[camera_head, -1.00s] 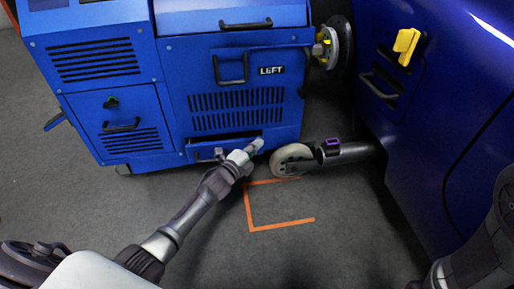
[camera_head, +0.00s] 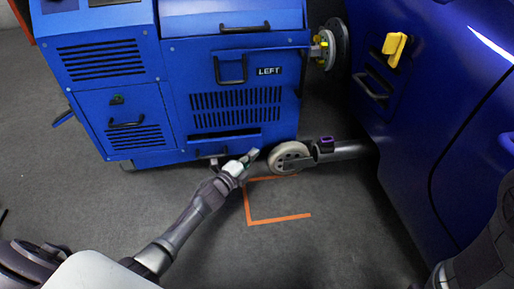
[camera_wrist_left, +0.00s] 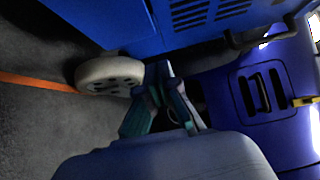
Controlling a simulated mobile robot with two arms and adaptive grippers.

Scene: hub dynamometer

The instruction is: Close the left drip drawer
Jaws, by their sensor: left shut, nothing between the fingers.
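The left drip drawer (camera_head: 222,145) is at the bottom of the blue unit marked LEFT (camera_head: 268,71). Its front looks flush or nearly flush, with a narrow dark slot above it and a black handle (camera_head: 212,154) on it. My left gripper (camera_head: 252,154) is shut and empty, at the lower right of the drawer front; I cannot tell whether it touches it. In the left wrist view the shut fingers (camera_wrist_left: 165,70) are close to the blue panel and the pale wheel (camera_wrist_left: 108,76). My right arm shows at the right edge, but its gripper is out of view.
The wheel (camera_head: 289,157) on a dark arm stands just right of my left gripper. A dark blue car body (camera_head: 420,130) with a yellow handle (camera_head: 396,46) fills the right. An orange floor marking (camera_head: 279,219) lies in front on clear grey floor.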

